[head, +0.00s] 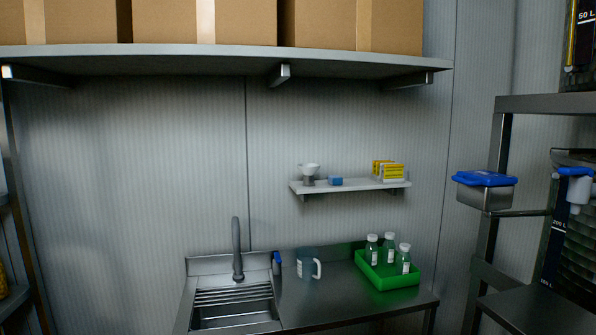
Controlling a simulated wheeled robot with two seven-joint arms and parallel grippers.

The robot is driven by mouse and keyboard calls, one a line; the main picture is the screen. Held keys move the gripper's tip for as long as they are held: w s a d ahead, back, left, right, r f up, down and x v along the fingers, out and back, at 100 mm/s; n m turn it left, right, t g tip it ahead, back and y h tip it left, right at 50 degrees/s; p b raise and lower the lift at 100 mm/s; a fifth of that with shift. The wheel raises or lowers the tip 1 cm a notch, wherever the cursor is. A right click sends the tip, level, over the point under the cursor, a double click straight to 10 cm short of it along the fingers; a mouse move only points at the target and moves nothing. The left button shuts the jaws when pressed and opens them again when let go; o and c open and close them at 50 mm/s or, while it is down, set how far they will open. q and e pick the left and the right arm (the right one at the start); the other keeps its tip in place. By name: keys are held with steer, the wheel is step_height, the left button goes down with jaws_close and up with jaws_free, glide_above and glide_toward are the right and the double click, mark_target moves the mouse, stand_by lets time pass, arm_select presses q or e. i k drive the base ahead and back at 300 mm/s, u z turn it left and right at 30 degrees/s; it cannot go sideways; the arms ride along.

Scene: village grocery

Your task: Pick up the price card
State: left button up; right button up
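I cannot make out a price card in the head view. Small yellow boxes (389,171) with markings stand on the small wall shelf, but none reads clearly as a card. Neither of my grippers is in the picture.
A steel sink (235,308) with a tap (237,250) is at the lower middle. A jug (306,264) and a green tray (388,279) with bottles (404,259) stand on the counter. Cartons (204,22) fill the upper shelf (200,62). A blue-lidded container (486,190) is at right.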

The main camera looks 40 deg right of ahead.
mark_target(390, 170)
steer(key=u, duration=0.35)
steer(key=i, duration=1.65)
steer(key=z, duration=2.85)
